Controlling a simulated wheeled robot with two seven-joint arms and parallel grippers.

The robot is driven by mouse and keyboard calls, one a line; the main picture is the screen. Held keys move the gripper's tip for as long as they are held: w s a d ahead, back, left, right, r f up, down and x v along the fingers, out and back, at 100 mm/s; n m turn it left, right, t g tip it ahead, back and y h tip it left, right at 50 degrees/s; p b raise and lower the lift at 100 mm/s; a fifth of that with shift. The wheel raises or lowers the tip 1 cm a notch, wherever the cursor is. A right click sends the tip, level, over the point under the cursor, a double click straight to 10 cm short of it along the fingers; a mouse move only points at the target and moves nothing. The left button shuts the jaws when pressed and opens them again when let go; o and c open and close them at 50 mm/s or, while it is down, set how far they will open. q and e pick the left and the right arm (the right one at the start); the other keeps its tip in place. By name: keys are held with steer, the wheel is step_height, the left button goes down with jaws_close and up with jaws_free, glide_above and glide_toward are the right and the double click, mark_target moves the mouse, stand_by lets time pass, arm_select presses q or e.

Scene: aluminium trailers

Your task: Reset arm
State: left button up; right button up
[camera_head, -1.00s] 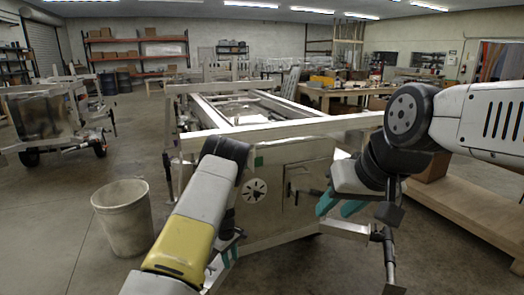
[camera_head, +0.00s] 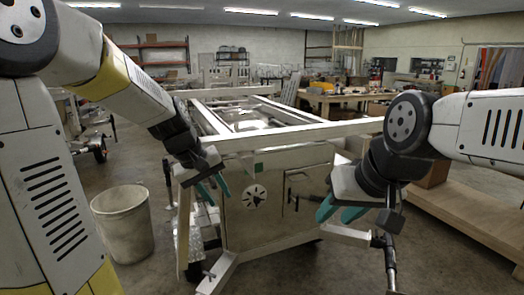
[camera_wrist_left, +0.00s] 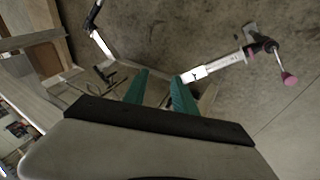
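My left gripper (camera_head: 219,197) hangs in front of the left front corner of the aluminium trailer (camera_head: 285,137), its teal fingers pointing down and spread apart. It also shows in the left wrist view (camera_wrist_left: 160,82), with an empty gap between the fingers. My left arm comes in raised from the left edge. My right gripper (camera_head: 334,218) is in front of the trailer's right side, with its teal fingers apart and nothing seen between them. Part of the trailer's front panel (camera_head: 240,210) lies between the two grippers.
A pale bucket (camera_head: 122,222) stands on the floor at left. A low wooden platform (camera_head: 470,215) lies at right. Another trailer is partly hidden behind my left arm. In the left wrist view, a metal bar with a pink-knobbed handle (camera_wrist_left: 289,79) lies beyond the fingers.

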arm_select(q)
steer(key=s+a+r+m+t, duration=0.1)
steer(key=s+r+m, duration=0.1)
steer(key=s, duration=0.6)
steer(key=s+a+r+m+t+y, duration=0.1)
steer(key=s+r, duration=0.3)
steer(key=s, duration=0.5)
steer(key=shift+s+a+m+t, duration=0.15)
steer(key=shift+s+m+t, duration=0.15)
steer(key=shift+m, duration=0.5)
steer(key=shift+a, duration=0.1)
